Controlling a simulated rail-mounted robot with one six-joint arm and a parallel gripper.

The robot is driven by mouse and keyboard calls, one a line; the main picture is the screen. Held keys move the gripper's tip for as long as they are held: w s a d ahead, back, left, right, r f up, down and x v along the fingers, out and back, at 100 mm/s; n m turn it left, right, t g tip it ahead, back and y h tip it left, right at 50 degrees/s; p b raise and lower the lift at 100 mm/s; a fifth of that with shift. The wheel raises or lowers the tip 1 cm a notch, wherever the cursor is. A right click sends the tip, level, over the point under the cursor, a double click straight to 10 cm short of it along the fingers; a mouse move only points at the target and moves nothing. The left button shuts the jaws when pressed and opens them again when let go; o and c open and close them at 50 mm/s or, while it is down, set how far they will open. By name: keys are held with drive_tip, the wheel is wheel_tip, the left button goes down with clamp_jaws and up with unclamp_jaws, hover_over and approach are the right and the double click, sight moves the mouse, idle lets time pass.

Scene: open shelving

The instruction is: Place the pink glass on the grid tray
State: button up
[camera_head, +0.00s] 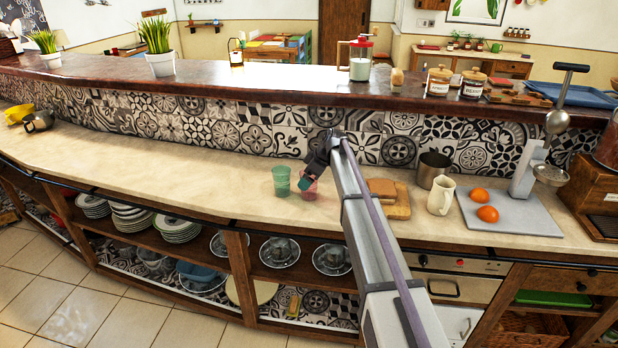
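The pink glass (310,193) stands on the light counter, just right of a green glass (281,181). My gripper (307,183) reaches down to the top of the pink glass and hides part of it. Whether its fingers are open or shut on the glass is too small to tell. No tray shows a clear grid. A blue tray (571,95) lies on the raised dark ledge at the far right. A flat grey board (513,214) lies on the lower counter at the right, with two orange fruits on it.
The tiled wall and raised ledge bound the counter behind.

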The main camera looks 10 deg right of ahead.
drive_tip(key=p+v, duration=1.1)
drive_tip(key=v, duration=0.2)
drive_tip(key=s+a+f+m+g+h, duration=0.1)
drive_tip(key=s+m, duration=0.5)
drive_tip(key=s, duration=1.5)
drive_tip(key=s+a+f+m+g+h, duration=0.1)
drive_tip(key=s+a+m+h, duration=0.2)
drive_tip(key=s, duration=1.8)
drive_tip(key=m+h, duration=0.1)
drive_tip(key=m, duration=0.2)
drive_tip(key=shift+a+f+g, duration=0.3)
drive_tip(key=shift+f+g, duration=0.05)
drive_tip(key=shift+g, duration=0.05)
drive_tip(key=shift+s, duration=0.25)
drive_tip(key=shift+w, duration=0.2)
